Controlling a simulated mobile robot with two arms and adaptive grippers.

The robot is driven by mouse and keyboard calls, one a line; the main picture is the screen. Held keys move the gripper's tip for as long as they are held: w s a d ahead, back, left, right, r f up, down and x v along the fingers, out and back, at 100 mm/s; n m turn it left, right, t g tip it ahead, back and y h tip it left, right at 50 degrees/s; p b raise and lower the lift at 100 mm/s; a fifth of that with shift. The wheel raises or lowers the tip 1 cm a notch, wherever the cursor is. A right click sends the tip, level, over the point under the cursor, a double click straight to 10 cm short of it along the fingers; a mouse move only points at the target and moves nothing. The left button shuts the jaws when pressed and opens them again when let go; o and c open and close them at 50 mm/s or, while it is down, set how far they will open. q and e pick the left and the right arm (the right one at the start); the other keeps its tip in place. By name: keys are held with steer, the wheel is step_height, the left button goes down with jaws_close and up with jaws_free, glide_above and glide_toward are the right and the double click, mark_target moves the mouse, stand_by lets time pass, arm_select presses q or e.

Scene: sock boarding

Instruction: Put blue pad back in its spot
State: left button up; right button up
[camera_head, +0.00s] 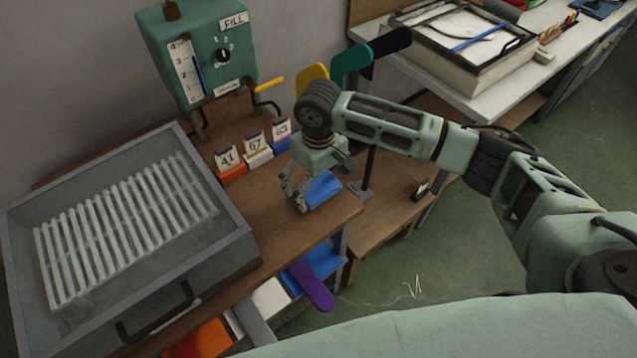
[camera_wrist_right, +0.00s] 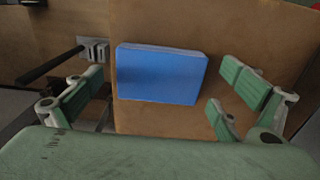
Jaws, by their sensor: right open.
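The blue pad (camera_head: 324,189) is a flat rectangular block lying on the wooden bench top near its right end. In the right wrist view the blue pad (camera_wrist_right: 160,74) shows its whole broad face on bare wood. My right gripper (camera_head: 298,197) is at the pad's left side in the head view, pointing down. In the wrist view its green fingers (camera_wrist_right: 165,92) are spread wide on either side of the pad, with nothing between them held. My left gripper is not in view.
Numbered cards stand in an orange holder (camera_head: 233,175), a white holder (camera_head: 258,158) and a blue holder (camera_head: 279,146) behind the pad. A grey tray with a slatted rack (camera_head: 228,262) fills the left. A green fill machine (camera_head: 196,55) stands at the back.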

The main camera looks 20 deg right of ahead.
mark_target(318, 187)
step_height(318, 187, up, 12)
steer(key=shift+b, duration=0.3)
steer(key=shift+f, duration=0.1)
stand_by(0.4)
